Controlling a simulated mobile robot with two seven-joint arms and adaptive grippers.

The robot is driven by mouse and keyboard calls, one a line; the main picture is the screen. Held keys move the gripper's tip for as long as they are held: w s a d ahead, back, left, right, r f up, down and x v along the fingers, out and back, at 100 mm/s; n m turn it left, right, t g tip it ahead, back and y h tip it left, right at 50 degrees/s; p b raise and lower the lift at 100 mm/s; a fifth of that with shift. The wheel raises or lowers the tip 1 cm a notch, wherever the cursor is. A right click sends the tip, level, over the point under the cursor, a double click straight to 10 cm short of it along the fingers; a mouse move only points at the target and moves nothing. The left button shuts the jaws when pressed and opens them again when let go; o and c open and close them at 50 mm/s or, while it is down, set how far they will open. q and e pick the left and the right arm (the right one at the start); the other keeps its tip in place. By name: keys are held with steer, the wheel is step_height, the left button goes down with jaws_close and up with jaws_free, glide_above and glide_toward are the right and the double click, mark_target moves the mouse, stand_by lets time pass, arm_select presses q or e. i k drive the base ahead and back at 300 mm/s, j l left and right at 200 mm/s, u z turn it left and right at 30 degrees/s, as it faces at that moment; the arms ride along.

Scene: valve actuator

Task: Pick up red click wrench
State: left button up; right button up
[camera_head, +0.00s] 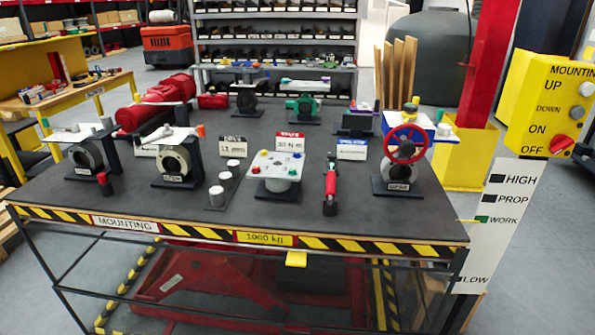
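A narrow red and black tool (330,182), which looks like the red click wrench, is on the dark worktable (130,208) near its front, right of the middle. It points away from me; whether it lies flat or stands in a holder is too small to tell. Behind it is a red-and-white label card reading about 30 N (290,145). Neither of my grippers is in view.
Left of the tool stands a white-topped valve part (275,172); to its right, a valve with a red handwheel (405,143). More valve bodies (173,160) stand left. A yellow control box (545,105) is at the right. The table's front edge has striped tape.

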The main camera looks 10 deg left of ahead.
mark_target(331, 165)
steer(key=i+j+z, duration=0.1)
steer(key=i+z, duration=0.3)
steer(key=i+j+z, duration=0.25)
steer(key=i+z, duration=0.2)
steer(key=i, duration=0.1)
